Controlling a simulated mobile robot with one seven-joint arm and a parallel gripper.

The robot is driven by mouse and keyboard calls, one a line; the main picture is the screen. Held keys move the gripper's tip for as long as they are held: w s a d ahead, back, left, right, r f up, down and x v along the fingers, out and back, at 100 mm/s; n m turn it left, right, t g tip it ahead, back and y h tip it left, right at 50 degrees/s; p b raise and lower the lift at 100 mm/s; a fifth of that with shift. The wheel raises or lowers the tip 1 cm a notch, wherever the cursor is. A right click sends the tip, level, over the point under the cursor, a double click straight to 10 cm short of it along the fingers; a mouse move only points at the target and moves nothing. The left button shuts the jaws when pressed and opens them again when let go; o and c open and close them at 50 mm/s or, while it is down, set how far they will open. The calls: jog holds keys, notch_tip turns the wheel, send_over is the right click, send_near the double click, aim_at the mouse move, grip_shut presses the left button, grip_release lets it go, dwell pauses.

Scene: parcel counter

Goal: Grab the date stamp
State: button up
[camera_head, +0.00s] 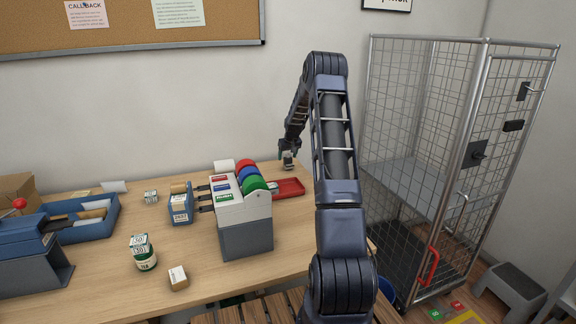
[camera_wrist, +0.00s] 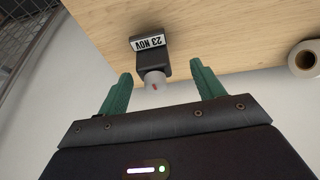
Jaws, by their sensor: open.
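The two green fingers are open, one on either side of that pale end, with visible gaps. In the head view my gripper (camera_head: 287,153) is low at the counter's back right. The stamp (camera_head: 288,161) shows small just below it, partly hidden.
A red tray (camera_head: 290,189) lies just in front. A grey-white dispenser with coloured rolls (camera_head: 246,239) stands to the left. A white roll (camera_wrist: 304,59) is at the right in the wrist view. A wire cage trolley (camera_head: 397,110) stands right of the counter.

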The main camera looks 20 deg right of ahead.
aim_at(289, 164)
jog(key=shift+d+x, duration=0.15)
jog(key=shift+x, duration=1.2)
jog(key=shift+d+x, duration=0.2)
jog(key=shift+x, duration=1.15)
jog(key=c, duration=1.2)
jog(key=shift+r, duration=0.2)
